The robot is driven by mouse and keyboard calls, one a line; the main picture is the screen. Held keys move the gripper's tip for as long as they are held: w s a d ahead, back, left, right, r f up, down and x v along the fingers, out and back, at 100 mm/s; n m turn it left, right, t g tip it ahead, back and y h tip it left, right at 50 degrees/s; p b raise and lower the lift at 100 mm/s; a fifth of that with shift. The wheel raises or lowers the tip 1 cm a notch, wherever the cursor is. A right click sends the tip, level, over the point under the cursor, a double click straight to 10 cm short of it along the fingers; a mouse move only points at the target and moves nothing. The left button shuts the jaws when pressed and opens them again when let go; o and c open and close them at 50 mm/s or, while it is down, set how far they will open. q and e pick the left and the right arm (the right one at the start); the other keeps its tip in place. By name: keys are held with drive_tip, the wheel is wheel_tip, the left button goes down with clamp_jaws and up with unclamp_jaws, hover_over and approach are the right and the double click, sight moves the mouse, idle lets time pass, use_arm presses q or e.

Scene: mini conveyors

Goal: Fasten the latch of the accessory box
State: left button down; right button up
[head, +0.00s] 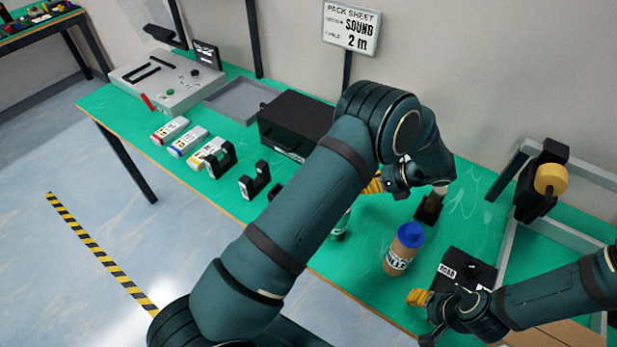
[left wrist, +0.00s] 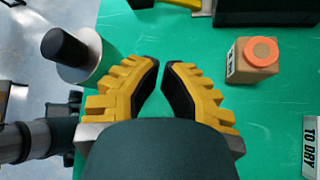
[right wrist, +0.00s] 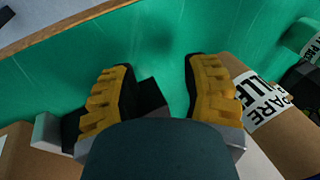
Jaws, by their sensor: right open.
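A black lidded box (head: 295,122) with a pale front label stands at the back of the green table; I take it for the accessory box. Its lid looks down, and its latch cannot be made out. A black box edge also shows at the top of the left wrist view (left wrist: 268,12). My left gripper (head: 374,186) is mostly hidden behind its arm; in its wrist view (left wrist: 160,66) the fingertips have a narrow, empty gap between them. My right gripper (head: 420,314) is low at the front edge; its fingers are apart and empty in its wrist view (right wrist: 160,68).
Several labelled packs (head: 185,140) and black holders (head: 255,181) lie left of my left arm. A grey tray (head: 245,100) is behind. Cartons (right wrist: 270,115) flank the right gripper.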

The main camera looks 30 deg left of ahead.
drive_tip(key=shift+s+d+f, duration=0.25)
drive_tip(key=shift+s, duration=0.1)
use_arm(q)
drive_tip(key=shift+s+a+r+m+g, duration=0.2)
drive_tip(key=shift+s+a+m+g, duration=0.1)
drive_tip(key=shift+s+a, duration=0.2)
use_arm(e)
drive_tip(key=shift+s, duration=0.2)
use_arm(q)
drive_tip(key=x, duration=2)
drive_tip(key=shift+w+a+r, duration=0.1)
drive_tip(key=shift+a+r, duration=0.05)
drive_tip(key=shift+r, duration=0.05)
use_arm(e)
drive_tip(key=shift+w+r, duration=0.1)
drive_tip(key=shift+r, duration=0.1)
